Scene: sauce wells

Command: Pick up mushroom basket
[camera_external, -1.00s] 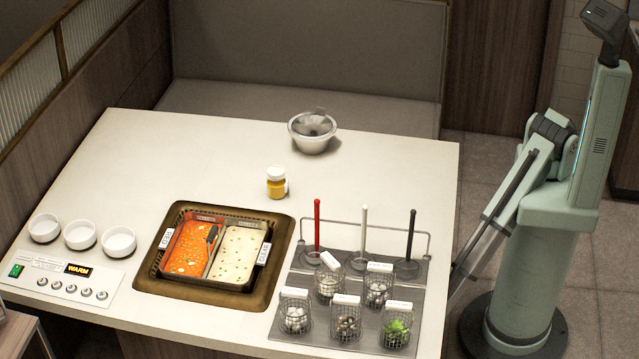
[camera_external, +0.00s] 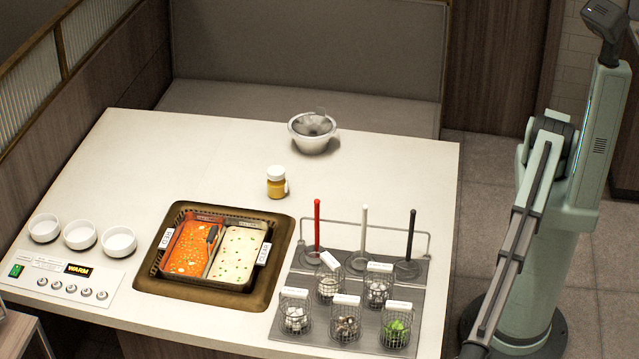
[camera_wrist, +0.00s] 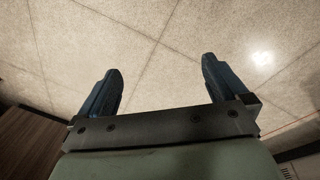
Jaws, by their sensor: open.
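Several small wire baskets with white labels stand on a grey mat (camera_external: 418,268) at the table's right front. One basket in the front row, at its middle, holds brown and white pieces that look like mushrooms (camera_external: 346,326); its label is too small to read. A basket with green leaves (camera_external: 396,332) stands to its right and one with white pieces (camera_external: 295,317) to its left. My gripper (camera_wrist: 160,88) shows in the wrist view with its two dark blue fingers apart and nothing between them. It faces bare tiles, away from the baskets. In the external view my gripper is not clearly seen.
Red, white and black-handled ladles (camera_external: 317,222) stand behind the baskets by a metal rail (camera_external: 345,222). A two-part sauce pot (camera_external: 250,222) sits in a well to the left. The table's back left is clear.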

